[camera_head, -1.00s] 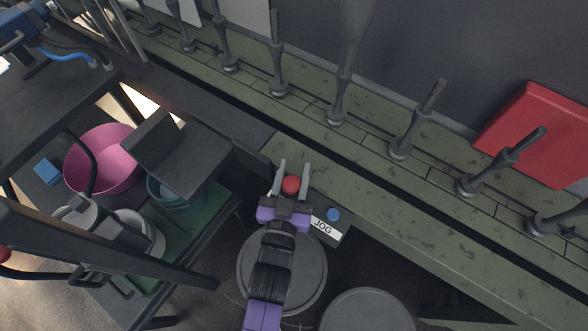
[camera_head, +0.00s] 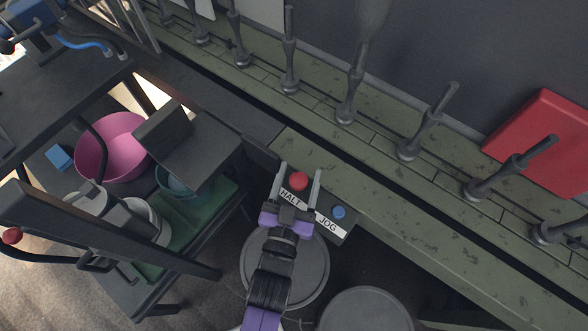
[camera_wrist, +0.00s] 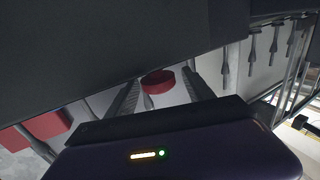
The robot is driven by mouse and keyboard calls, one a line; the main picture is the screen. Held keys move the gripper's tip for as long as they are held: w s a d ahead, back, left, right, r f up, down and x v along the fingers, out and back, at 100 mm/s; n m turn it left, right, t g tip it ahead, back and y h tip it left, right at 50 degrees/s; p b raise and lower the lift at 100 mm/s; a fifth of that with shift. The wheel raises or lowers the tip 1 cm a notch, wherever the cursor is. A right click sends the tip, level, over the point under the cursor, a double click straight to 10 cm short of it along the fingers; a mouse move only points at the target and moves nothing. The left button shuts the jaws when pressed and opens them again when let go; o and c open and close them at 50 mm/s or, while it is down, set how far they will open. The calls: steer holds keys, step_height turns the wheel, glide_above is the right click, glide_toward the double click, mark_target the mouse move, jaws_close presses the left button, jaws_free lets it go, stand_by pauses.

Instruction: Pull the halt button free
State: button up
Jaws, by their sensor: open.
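The red halt button (camera_head: 298,181) sits on a dark control box at the near edge of the green ledge, by a white HALT label (camera_head: 293,199). My gripper (camera_head: 299,170) is open, with one finger on each side of the button in the head view; whether they touch it I cannot tell. In the wrist view the red button (camera_wrist: 158,80) shows beyond and between the two fingers (camera_wrist: 160,85). A blue button (camera_head: 338,212) with a JOG label (camera_head: 327,224) is to the right of the halt button.
A row of dark spindles (camera_head: 411,143) stands along the green ledge (camera_head: 390,205) behind. A red panel (camera_head: 545,135) is at the right. A cart with a pink bowl (camera_head: 110,150) and a dark box (camera_head: 163,127) stands at the left. Round dark lids (camera_head: 365,310) are below.

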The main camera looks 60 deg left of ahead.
mark_target(294, 205)
steer(key=shift+v, duration=2.6)
